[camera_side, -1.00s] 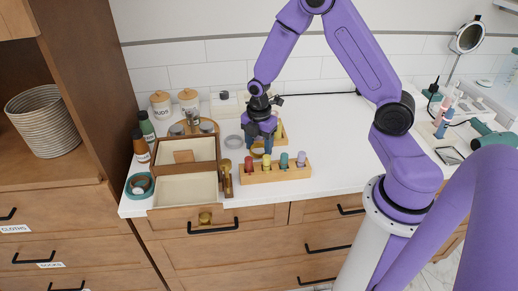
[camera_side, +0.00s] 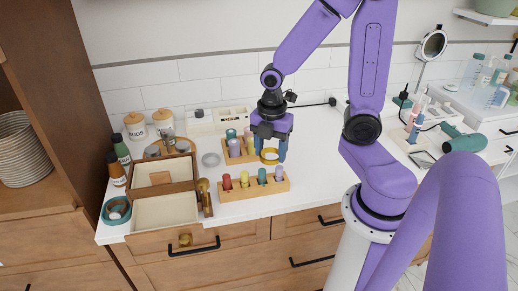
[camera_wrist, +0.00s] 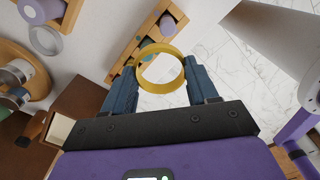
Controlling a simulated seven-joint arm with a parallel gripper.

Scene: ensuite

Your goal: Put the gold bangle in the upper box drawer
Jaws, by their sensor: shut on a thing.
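The gold bangle (camera_side: 269,156) is held in my gripper (camera_side: 268,148), just right of the rear peg rack in the side view. In the wrist view the bangle (camera_wrist: 161,47) spans the fingertips of my gripper (camera_wrist: 160,68), which is shut on it. The wooden box (camera_side: 178,178) stands at the left of the counter, with a tan piece in its open, cream-lined top. Below the box front, a cream-lined drawer (camera_side: 165,210) with a gold knob (camera_side: 185,239) is pulled out and looks empty. My gripper is well to the right of the box.
A grey ring (camera_side: 211,160) lies on the counter. Bottles and jars stand behind and left of the box.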

